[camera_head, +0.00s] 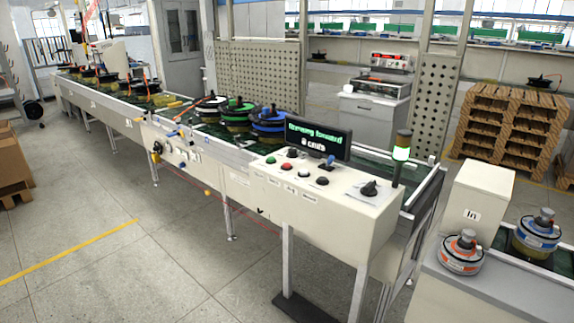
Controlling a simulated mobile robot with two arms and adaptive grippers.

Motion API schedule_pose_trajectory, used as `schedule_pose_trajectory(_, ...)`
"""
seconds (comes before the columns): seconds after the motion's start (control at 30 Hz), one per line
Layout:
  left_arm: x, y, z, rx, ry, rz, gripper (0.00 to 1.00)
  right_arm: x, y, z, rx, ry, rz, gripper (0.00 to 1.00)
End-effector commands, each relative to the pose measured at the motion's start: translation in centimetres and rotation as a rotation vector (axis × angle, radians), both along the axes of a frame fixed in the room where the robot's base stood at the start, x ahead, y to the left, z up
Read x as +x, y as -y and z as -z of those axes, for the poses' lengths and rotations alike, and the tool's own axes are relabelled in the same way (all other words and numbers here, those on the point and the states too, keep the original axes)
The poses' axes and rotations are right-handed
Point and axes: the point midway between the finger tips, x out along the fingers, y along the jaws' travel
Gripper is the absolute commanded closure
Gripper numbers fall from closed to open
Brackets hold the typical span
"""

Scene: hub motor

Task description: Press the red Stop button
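A red button (286,167) sits on the top of a cream control box (325,192) at the middle right. A green button (270,160) is to its left, and a white button (304,173) and a black button (323,181) are to its right. A black rotary knob (369,189) is at the box's right end. A black display (318,139) with green text, partly legible as "forward", stands behind the buttons. Neither of my grippers is in view.
A conveyor (180,118) with several hub motors runs back left from the box. A cabinet marked "In" (474,208) and an orange-marked motor (461,252) are at right. The floor (150,260) in front is clear.

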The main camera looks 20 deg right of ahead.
Motion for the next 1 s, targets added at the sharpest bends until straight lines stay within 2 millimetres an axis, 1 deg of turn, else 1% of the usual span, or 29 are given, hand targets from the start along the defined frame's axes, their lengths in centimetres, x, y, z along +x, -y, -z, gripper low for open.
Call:
schedule_pose_trajectory(0.03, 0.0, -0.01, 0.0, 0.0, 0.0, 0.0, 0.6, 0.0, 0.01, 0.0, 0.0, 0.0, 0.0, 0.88)
schedule_pose_trajectory(0.1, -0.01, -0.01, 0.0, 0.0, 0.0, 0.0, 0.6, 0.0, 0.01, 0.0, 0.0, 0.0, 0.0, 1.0)
schedule_pose_trajectory(1.0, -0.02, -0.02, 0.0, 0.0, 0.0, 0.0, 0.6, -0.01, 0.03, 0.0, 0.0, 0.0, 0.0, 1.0)
